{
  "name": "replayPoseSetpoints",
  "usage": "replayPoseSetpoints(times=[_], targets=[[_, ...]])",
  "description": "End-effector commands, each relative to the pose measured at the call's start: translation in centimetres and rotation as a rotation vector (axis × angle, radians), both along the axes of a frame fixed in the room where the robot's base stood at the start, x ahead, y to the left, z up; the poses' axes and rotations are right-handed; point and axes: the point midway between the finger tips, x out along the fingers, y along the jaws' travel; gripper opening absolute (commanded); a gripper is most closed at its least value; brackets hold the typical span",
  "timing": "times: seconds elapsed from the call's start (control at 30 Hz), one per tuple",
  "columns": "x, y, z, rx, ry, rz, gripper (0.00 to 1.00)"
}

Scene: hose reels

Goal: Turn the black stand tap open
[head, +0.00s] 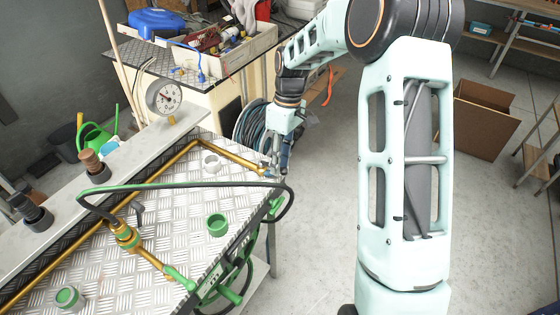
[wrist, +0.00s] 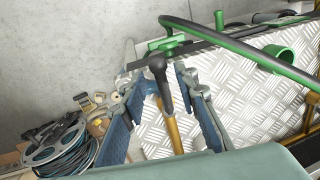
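A black tap (wrist: 160,75) with a rounded top and a short stem sits at the end of a brass pipe (wrist: 174,132) in the wrist view. A small blue piece (wrist: 150,88) shows beside it. My gripper (wrist: 154,92) is open, with one blue-grey finger on each side of the tap; I cannot tell whether either touches it. In the head view my gripper (head: 278,165) is at the right edge of the metal bench, by the end of the brass pipe (head: 235,157). It hides most of the tap there.
A black hose (head: 200,186) with green fittings arches over the checker-plate bench (head: 165,195). A hose reel (wrist: 60,140) stands beside the bench.

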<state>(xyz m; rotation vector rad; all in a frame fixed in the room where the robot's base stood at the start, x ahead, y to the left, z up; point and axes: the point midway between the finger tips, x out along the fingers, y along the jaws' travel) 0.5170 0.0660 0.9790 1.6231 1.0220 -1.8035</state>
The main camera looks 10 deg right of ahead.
Motion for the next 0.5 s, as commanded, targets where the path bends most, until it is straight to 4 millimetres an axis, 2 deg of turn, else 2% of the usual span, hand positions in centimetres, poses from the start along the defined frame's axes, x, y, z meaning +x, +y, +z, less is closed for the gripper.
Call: replayPoseSetpoints(times=[0.13,0.23,0.5], targets=[[0.2,0.0,0.4,0.001,-0.005,-0.001,0.28],[0.5,-0.1,1.6,0.001,-0.006,-0.002,0.28],[1.4,-0.8,7.1,0.001,-0.007,-0.001,0.28]])
